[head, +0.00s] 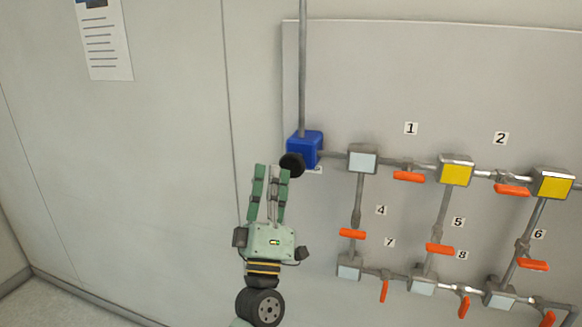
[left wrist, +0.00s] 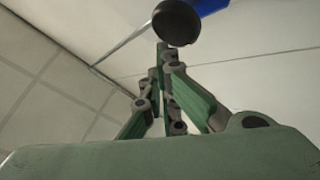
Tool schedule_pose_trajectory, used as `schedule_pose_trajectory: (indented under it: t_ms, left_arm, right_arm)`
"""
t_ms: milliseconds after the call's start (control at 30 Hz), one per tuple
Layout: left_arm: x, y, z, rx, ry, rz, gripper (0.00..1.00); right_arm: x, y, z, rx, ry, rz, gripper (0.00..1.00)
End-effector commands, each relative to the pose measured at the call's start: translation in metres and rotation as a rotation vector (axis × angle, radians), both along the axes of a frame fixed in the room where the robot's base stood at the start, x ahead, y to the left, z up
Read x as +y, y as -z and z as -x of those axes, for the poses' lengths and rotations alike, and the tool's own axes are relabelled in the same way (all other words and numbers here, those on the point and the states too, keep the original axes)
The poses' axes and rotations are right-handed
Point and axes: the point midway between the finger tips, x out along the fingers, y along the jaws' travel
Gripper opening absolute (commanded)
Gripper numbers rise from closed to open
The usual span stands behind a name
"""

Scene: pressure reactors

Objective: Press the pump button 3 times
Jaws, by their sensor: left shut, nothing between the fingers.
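The pump is a blue box (head: 305,148) on the wall panel, with a round black button (head: 292,164) on its front. My left gripper (head: 271,170) is shut and empty, its green fingers pointing up, just below and left of the button in the head view. In the left wrist view the black button (left wrist: 176,22) shows just beyond the fingertips (left wrist: 162,48), with part of the blue box (left wrist: 210,6) behind it. I cannot tell whether the fingertips touch the button. My right gripper is not in view.
Right of the pump, grey pipes link yellow reactor boxes (head: 456,170) and pale boxes (head: 362,160), with several orange valve handles (head: 409,176) and number labels. A vertical pipe (head: 302,70) rises from the pump. A paper sheet (head: 104,42) hangs on the left wall; the wall below it is clear.

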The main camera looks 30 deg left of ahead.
Motion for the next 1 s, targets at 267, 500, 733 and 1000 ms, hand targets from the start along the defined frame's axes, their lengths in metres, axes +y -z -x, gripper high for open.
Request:
schedule_pose_trajectory:
  t_ms: [267, 500, 733, 1000]
  left_arm:
    - [-0.007, 0.0, 0.028, 0.001, 0.0, 0.0, 0.0]
    - [-0.01, -0.001, 0.04, 0.0, 0.0, 0.0, 0.0]
    - [-0.01, -0.001, 0.04, 0.0, 0.0, 0.0, 0.0]
    - [-0.01, -0.001, 0.04, 0.0, 0.0, 0.0, 0.0]
  right_arm:
    - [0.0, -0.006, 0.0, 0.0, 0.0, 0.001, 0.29]
    - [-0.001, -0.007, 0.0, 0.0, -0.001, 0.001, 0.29]
    - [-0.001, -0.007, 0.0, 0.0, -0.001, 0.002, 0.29]
    - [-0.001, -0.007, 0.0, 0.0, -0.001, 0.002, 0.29]
